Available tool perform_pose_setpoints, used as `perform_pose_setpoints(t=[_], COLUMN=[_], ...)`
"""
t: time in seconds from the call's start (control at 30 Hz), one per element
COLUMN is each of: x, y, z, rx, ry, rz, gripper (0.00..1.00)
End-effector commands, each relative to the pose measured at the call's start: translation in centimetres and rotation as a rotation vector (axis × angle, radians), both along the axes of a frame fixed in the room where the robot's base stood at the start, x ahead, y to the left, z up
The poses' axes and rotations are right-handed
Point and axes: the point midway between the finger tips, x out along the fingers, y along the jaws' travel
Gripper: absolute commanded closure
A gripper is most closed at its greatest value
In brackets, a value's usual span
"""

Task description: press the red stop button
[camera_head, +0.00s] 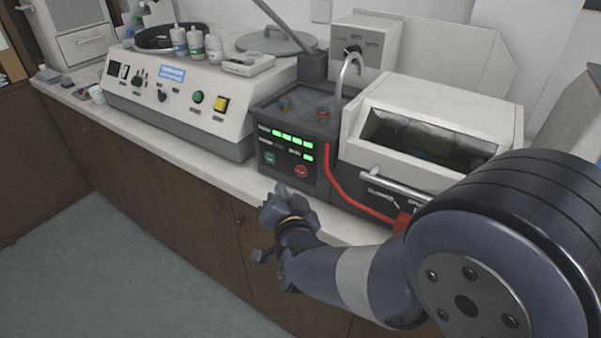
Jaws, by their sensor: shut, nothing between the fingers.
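The red stop button (301,171) sits low on the right of the dark front panel of the grey mounting press (316,192). A green button (270,158) is to its left, and lit green displays (292,139) are above. My gripper (281,188) is shut and empty, in front of the counter edge. In the picture its tip is just below and left of the red button. The red button is fully visible. How far the tip is from the panel is hard to tell from this angle.
A red hose (345,190) runs down right of the panel. A white machine with a window and bar handle (397,187) stands to the right. A beige polisher (178,105) with green and yellow buttons stands to the left. Floor in front is clear.

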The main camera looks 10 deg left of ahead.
Motion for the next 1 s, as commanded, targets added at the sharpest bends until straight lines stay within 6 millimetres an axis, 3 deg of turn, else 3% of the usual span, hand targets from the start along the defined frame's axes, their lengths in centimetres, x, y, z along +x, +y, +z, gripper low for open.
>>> perform_pose_setpoints(t=[0.2, 0.4, 1.0], x=[2.6, 3.8, 3.9], y=[-1.2, -1.6, -1.7], z=[-0.3, -0.2, 0.0], rx=[0.000, -0.001, -0.002], ry=[-0.001, 0.001, 0.002], rz=[-0.003, -0.002, 0.001], gripper=[1.00, 1.00, 1.00])
